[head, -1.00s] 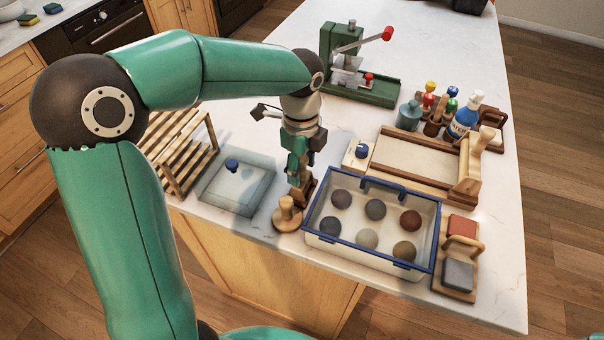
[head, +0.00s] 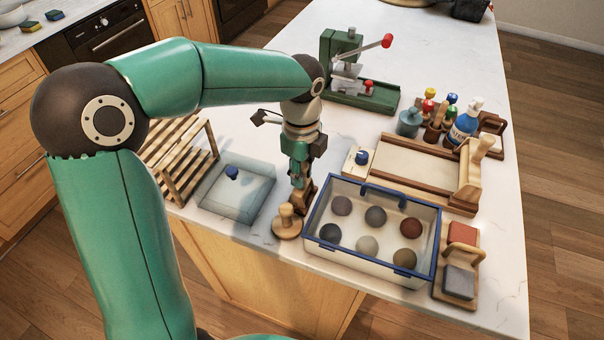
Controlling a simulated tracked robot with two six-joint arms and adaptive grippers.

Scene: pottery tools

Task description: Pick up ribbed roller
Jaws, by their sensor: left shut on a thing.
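My left gripper (head: 299,178) points down over the counter, between the lidded box and the blue-rimmed tub. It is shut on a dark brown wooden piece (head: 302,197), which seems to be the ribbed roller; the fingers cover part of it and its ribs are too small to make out. I cannot tell whether the piece touches the counter. A round pale wooden piece with a knob (head: 287,222) stands just in front of it. My right gripper is not in view.
The blue-rimmed tub (head: 371,266) with several balls is close on the right. The lidded box (head: 238,192) and slatted rack (head: 182,155) are on the left. A wooden tray (head: 415,165), bottles (head: 464,123) and a green press (head: 350,85) stand behind.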

